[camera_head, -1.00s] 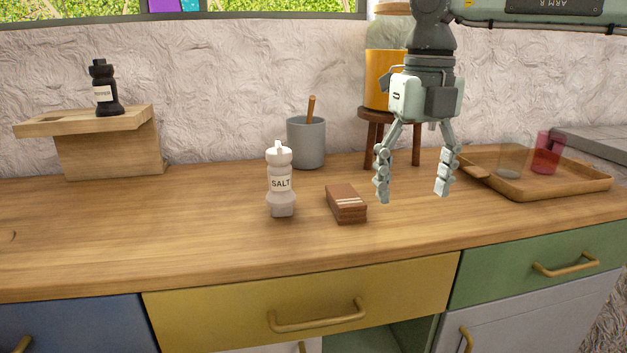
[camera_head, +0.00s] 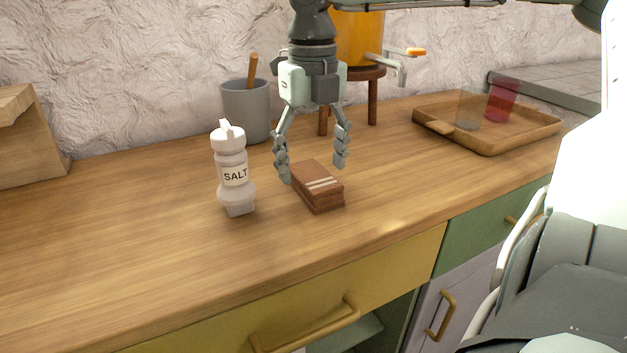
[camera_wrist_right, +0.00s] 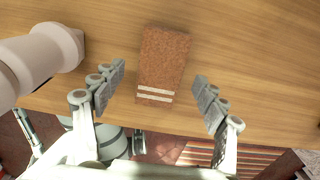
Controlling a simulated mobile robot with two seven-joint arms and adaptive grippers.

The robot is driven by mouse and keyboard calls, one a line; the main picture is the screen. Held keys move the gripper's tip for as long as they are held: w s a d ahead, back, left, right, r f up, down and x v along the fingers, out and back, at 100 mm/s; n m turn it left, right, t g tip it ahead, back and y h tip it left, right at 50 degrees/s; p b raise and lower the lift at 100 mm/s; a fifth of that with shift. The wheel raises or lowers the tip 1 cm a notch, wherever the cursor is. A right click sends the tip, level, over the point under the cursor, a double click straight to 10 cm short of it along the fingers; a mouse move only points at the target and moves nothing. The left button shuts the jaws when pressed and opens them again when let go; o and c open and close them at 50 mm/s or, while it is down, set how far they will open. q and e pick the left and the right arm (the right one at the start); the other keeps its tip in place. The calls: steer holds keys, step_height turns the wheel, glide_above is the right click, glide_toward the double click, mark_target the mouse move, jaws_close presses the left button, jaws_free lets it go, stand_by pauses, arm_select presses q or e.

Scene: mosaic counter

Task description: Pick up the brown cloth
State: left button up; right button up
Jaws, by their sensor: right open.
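The brown cloth (camera_head: 319,188) is a folded brown block with pale stripes near one end, lying on the wooden counter. In the right wrist view the cloth (camera_wrist_right: 163,62) lies between my two fingers, apart from both. My right gripper (camera_head: 312,172) is open and empty, pointing down, above and just behind the cloth in the head view. In the right wrist view my right gripper (camera_wrist_right: 158,98) has one finger to each side of the cloth. My left gripper is not in view.
A grey cup (camera_head: 246,112) with a wooden handle stands behind. A wooden tray (camera_head: 540,133) with two glasses is at right. The wooden counter (camera_head: 120,240) is clear at front left.

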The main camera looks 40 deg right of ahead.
steer(key=shift+f, duration=0.8)
steer(key=c, duration=1.2)
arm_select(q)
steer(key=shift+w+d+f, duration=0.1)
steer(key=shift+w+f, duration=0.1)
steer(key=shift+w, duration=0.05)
arm_select(e)
steer(key=shift+c, duration=0.2)
steer(key=shift+d, duration=0.1)
step_height(320, 180, up, 15)
step_height(320, 180, up, 12)
steer(key=p, duration=0.1)
glide_above(312, 174)
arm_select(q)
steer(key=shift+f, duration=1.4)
arm_select(e)
steer(key=shift+r, duration=0.5)
